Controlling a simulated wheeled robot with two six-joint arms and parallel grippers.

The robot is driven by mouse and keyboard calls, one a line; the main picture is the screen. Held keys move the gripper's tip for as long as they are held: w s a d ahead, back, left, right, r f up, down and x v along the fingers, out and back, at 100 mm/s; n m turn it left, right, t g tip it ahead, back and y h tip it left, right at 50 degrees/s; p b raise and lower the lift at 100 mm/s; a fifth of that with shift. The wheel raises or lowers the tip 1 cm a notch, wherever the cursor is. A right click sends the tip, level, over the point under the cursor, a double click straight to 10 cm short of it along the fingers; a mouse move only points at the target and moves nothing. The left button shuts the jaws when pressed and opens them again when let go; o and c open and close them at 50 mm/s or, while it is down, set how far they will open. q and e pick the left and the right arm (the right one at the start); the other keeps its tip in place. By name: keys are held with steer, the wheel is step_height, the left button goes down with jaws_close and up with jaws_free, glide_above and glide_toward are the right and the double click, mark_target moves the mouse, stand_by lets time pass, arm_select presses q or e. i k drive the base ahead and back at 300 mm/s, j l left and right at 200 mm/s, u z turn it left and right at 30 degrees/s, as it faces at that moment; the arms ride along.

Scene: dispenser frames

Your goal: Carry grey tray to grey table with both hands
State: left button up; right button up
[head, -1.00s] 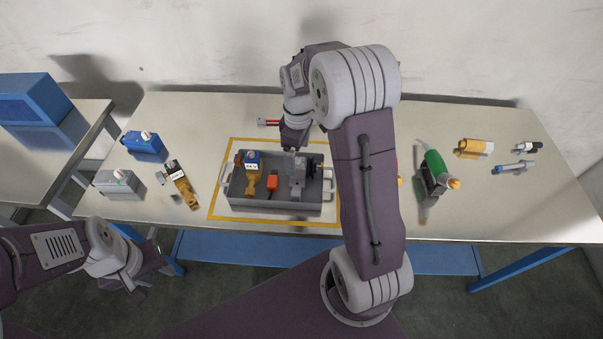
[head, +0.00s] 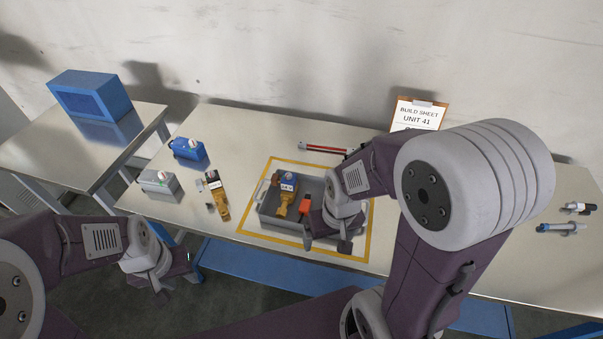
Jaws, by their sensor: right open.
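The grey tray (head: 277,223) sits on the long metal-topped table (head: 240,135), inside a yellow square outline (head: 248,215). It holds a brass valve with a blue top (head: 286,190) and a small orange-red block (head: 305,204). My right gripper (head: 330,242) is open over the tray's right side, and my arm hides that end and anything in it. My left gripper (head: 158,288) hangs in front of the table's left part, apart from the tray; its finger opening is unclear.
A second metal-topped table (head: 40,155) at left bears a blue box (head: 90,95). Blue (head: 187,149) and grey (head: 158,184) units and a brass part (head: 219,197) lie left of the tray. A red-and-black tool (head: 325,148) lies behind it. A build sheet (head: 417,113) stands at back.

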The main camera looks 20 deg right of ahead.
mark_target(77, 137)
steer(key=i+j+z, duration=0.1)
steer(key=z, duration=0.3)
steer(key=j+z, duration=0.2)
steer(key=z, duration=0.2)
steer(key=j+z, duration=0.2)
steer(key=z, duration=0.2)
steer(key=i, duration=0.05)
